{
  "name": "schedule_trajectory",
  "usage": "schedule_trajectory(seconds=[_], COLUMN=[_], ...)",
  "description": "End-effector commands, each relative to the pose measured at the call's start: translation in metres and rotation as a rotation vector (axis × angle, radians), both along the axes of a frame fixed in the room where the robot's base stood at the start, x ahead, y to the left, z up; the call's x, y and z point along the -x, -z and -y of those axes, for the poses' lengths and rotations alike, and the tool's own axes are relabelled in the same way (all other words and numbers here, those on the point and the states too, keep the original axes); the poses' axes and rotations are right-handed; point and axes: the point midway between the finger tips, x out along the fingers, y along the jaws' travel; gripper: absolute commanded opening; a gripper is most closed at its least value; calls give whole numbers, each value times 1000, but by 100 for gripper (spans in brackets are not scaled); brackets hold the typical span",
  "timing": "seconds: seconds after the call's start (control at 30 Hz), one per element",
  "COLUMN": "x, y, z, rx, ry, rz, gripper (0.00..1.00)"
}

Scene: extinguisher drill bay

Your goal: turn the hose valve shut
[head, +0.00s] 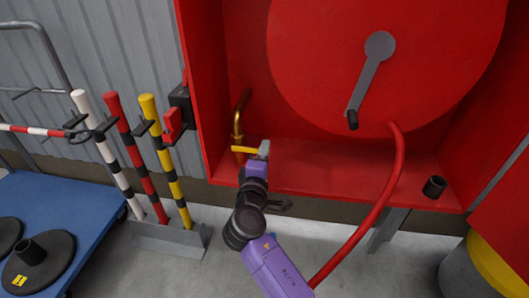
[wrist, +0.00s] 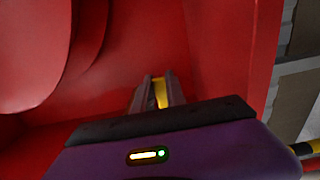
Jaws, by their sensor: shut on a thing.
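The hose valve is a brass pipe (head: 238,118) with a yellow lever (head: 244,150), inside the red cabinet at its lower left. The lever lies roughly crosswise to the upright pipe in the head view. My gripper (head: 264,150) is at the lever's right end. In the wrist view the two fingers of my gripper (wrist: 157,92) are closed on the yellow lever (wrist: 160,93), with yellow showing between them. The pipe is not visible in the wrist view. A red hose (head: 385,190) runs down from the reel.
The red hose reel (head: 440,50) with its grey crank (head: 372,75) fills the cabinet (head: 310,165) above right. A small black cup-like part (head: 434,187) sits on the cabinet floor. Striped posts (head: 165,165) and a blue cart (head: 85,205) stand to the left.

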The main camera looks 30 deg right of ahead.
Motion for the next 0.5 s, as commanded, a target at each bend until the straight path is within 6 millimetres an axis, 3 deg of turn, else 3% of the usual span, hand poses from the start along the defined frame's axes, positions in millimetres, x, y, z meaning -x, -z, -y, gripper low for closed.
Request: schedule_trajectory(seconds=[0.13,0.17,0.27,0.5], x=[0,0,0,0], y=[2,2,2,1], z=[0,0,0,0], rx=[-4,-4,-3,-2], ry=[1,1,1,0], rz=[-2,-2,-3,-1], gripper=[0,20,38,38])
